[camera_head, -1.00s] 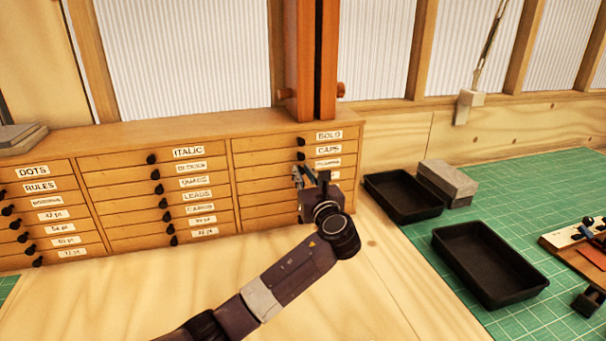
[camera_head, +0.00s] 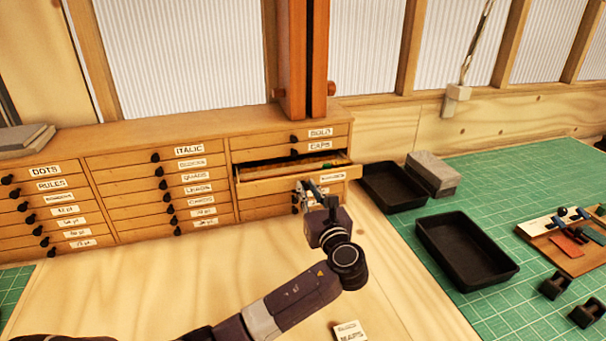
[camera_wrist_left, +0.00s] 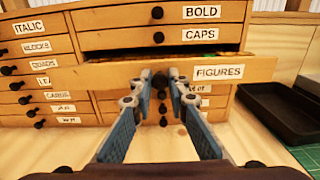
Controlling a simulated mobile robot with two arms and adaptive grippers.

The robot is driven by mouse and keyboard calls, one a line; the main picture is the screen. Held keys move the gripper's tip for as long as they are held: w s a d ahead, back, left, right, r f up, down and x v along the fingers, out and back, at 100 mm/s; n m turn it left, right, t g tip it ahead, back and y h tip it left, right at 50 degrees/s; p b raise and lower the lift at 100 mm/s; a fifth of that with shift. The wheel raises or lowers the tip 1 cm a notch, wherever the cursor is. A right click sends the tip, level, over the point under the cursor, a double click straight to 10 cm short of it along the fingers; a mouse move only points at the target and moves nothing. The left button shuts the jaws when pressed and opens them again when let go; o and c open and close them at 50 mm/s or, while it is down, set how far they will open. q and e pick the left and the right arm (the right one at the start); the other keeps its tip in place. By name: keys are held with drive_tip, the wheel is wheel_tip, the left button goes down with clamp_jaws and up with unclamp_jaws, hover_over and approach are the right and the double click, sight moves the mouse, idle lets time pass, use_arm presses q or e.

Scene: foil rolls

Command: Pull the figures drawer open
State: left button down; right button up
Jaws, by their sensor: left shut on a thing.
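The figures drawer (camera_wrist_left: 258,69), labelled FIGURES, stands partly pulled out of the wooden cabinet (camera_head: 190,137), below the CAPS drawer. It also shows in the head view (camera_head: 270,185), with its inside partly visible and something green at its right end. My left gripper (camera_head: 306,188) is in front of this drawer, with its fingertips shut on the drawer's knob. In the left wrist view its blue-padded fingers (camera_wrist_left: 159,80) converge at the drawer front and largely hide the knob. My right gripper is not in view.
Two black trays (camera_head: 467,250) (camera_head: 392,187) and a grey block (camera_head: 432,174) stand on the green mat (camera_head: 540,180) to the right. The bench in front of the cabinet is mostly clear. A small labelled block (camera_head: 349,331) lies at the bottom edge.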

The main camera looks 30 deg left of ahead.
use_arm(q)
drive_tip(key=shift+s+d, duration=0.45)
drive_tip(key=shift+d, duration=0.1)
drive_tip(key=shift+s+d+r, duration=0.1)
drive_tip(key=shift+s+d, duration=0.1)
drive_tip(key=shift+d, duration=0.05)
drive_tip(key=shift+a, duration=0.1)
drive_tip(key=c, duration=2)
unclamp_jaws()
drive_tip(key=shift+o, duration=0.6)
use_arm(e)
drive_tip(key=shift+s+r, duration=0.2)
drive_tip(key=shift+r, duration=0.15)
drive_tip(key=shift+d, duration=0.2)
use_arm(q)
drive_tip(key=v, duration=1.2)
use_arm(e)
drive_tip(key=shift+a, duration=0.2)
